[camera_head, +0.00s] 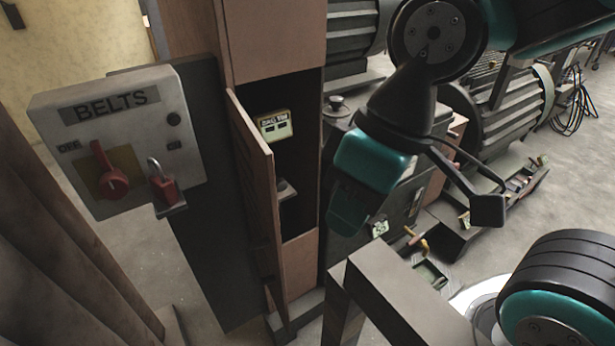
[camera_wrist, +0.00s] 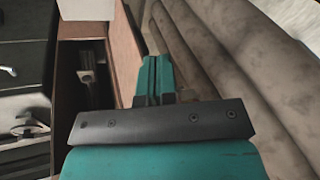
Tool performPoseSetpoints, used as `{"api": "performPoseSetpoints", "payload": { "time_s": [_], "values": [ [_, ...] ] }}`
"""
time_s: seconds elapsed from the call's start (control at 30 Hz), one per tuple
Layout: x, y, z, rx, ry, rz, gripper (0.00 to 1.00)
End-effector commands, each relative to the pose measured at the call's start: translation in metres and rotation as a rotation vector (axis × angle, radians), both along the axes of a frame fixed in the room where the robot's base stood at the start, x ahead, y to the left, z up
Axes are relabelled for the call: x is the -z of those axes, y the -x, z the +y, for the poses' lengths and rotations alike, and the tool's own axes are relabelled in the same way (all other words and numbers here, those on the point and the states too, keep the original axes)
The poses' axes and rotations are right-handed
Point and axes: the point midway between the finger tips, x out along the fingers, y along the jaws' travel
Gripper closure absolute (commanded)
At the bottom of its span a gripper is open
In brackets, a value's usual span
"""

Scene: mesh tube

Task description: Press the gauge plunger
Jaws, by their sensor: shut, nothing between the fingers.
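My gripper (camera_head: 347,212) has teal fingers and hangs pointing down, to the right of an open brown cabinet (camera_head: 277,40). In the wrist view its fingers (camera_wrist: 154,72) are together, with nothing between them. Inside the dark cabinet opening is a small label plate (camera_head: 276,125), and below it a small grey ledge-like part (camera_head: 286,189). The wrist view shows a pale metal fitting with a short shaft (camera_wrist: 88,72) inside the cabinet, left of my fingers and apart from them. I cannot tell for sure which part is the gauge plunger.
The cabinet door (camera_head: 255,190) stands open at its left side. A grey BELTS switch box (camera_head: 120,135) with a red handle and padlock is at the left. Ribbed motors (camera_head: 500,110) stand behind my arm. Brown folds (camera_wrist: 215,60) lie right of my fingers in the wrist view.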

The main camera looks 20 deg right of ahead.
Motion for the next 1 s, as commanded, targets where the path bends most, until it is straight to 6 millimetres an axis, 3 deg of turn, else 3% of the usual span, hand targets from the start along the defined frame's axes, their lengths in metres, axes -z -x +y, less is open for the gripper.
{"api": "performPoseSetpoints", "payload": {
  "time_s": [0.37,0.47,0.57,0.67,0.8,1.0],
  "values": [
    [0.001,0.0,0.0,0.003,-0.001,0.0,1.0],
    [0.012,-0.011,0.001,0.083,-0.009,0.005,1.0],
    [0.044,-0.044,0.0,0.325,-0.037,0.014,1.0],
    [0.092,-0.096,-0.006,0.704,-0.096,0.02,1.0],
    [0.159,-0.169,-0.031,1.246,-0.242,-0.004,1.0],
    [0.204,-0.224,-0.055,1.672,-0.48,-0.025,1.0]
  ]
}}
